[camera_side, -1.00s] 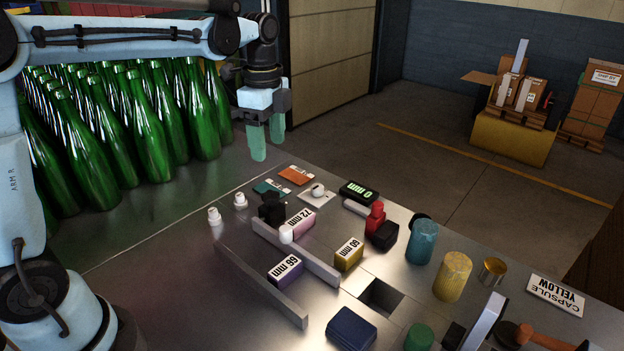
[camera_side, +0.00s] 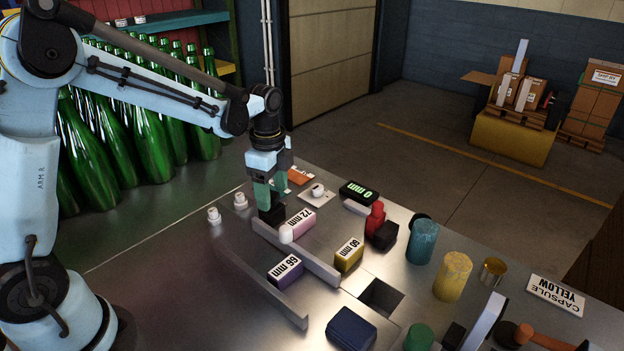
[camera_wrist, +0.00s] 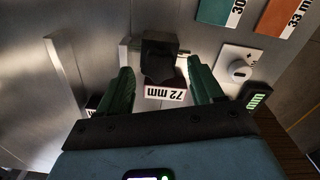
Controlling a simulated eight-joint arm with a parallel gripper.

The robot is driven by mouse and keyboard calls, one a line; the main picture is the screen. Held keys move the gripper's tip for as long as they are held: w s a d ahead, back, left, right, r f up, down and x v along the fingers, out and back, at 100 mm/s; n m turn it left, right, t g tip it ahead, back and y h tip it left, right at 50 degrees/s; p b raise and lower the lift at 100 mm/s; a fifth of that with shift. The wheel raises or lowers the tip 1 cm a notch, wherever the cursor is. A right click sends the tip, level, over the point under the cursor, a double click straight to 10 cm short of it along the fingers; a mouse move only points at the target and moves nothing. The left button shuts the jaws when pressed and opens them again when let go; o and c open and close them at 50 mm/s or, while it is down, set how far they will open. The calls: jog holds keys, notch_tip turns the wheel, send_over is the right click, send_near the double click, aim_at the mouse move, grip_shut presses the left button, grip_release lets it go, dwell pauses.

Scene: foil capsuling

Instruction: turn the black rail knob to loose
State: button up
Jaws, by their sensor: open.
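The black rail knob (camera_side: 271,214) sits at the far end of the metal rail, beside the pink 72 mm block (camera_side: 301,222). My gripper (camera_side: 269,196) points down over the knob with its green fingers open. In the wrist view the black knob (camera_wrist: 158,58) lies between the two spread fingers of my gripper (camera_wrist: 160,72), with a gap on each side. In the side view the fingers partly cover the knob, so contact and exact height are hard to tell.
Two small white pieces (camera_side: 214,215) stand left of the rail. A white plate with a round knob (camera_side: 317,192) and a display reading 0 mm (camera_side: 359,193) lie to the right. A purple 66 mm block (camera_side: 285,270) and a yellow 60 mm block (camera_side: 349,254) stand nearer. Green bottles (camera_side: 140,140) crowd behind.

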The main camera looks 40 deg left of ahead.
jog(key=shift+f, duration=0.1)
jog(key=c, duration=1.1)
jog(key=shift+o, duration=0.2)
jog(key=shift+n, duration=0.3)
jog(key=n, duration=0.3)
jog(key=shift+n, duration=0.3)
jog(key=n, duration=0.4)
jog(key=shift+w+a+n, duration=0.1)
jog(key=shift+a+n, duration=0.05)
jog(key=shift+n, duration=0.15)
jog(key=n, duration=0.4)
jog(key=shift+a+n, duration=0.1)
jog(key=shift+n, duration=0.2)
jog(key=shift+a+n, duration=0.1)
jog(key=shift+n, duration=2.1)
